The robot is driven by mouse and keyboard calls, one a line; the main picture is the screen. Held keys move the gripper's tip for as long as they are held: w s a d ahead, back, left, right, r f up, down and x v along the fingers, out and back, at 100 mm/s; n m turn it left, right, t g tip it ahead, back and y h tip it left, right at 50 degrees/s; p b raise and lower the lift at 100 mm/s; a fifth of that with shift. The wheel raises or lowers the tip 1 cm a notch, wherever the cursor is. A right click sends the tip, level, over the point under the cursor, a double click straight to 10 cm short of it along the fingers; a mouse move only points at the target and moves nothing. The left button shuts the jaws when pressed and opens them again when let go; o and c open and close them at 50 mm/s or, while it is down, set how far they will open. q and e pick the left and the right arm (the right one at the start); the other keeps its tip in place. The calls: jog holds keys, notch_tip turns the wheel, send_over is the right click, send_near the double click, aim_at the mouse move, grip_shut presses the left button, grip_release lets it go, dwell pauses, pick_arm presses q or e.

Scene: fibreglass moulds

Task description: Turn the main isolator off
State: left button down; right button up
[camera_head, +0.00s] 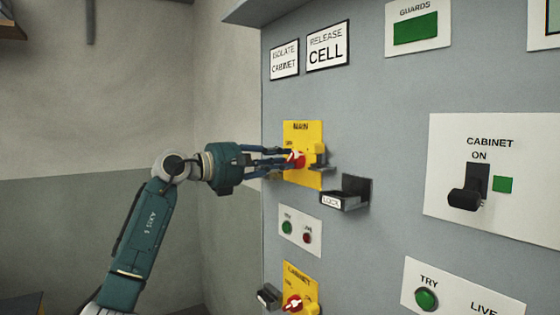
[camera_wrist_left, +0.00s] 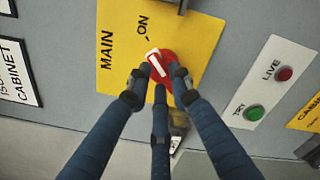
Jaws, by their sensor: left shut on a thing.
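The main isolator is a yellow plate (camera_head: 301,131) marked MAIN on the grey panel, with a red rotary knob (camera_head: 297,158). My left gripper (camera_head: 293,160) reaches in from the left and is shut on the knob. In the left wrist view, its dark fingers (camera_wrist_left: 160,85) close around the red knob (camera_wrist_left: 168,60) with a white bar on its face. An ON label (camera_wrist_left: 143,25) shows on the yellow plate (camera_wrist_left: 185,40). The bar slants towards the upper left there; the fingers partly cover the knob, so its exact setting is unclear. My right gripper is out of view.
A lock bracket (camera_head: 345,195) juts out right of the isolator. Below are TRY and LIVE lamps (camera_head: 300,232) and a second yellow isolator (camera_head: 301,277) marked CABINET. A black lever (camera_head: 466,195) stands further right. Free space lies left of the panel.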

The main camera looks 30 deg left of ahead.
pick_arm(q)
jog(key=shift+n+p, duration=0.3)
jog(key=shift+n, duration=0.1)
jog(key=shift+a+f+n+p, duration=0.15)
jog(key=shift+n+p, duration=2)
jog(key=shift+n, duration=2.05)
jog(key=shift+a+f+n+p, duration=0.1)
jog(key=shift+n+p, duration=2)
jog(key=shift+n, duration=2.4)
jog(key=c, duration=1.5)
grip_release()
jog(key=shift+c, duration=0.2)
jog(key=shift+f, duration=0.1)
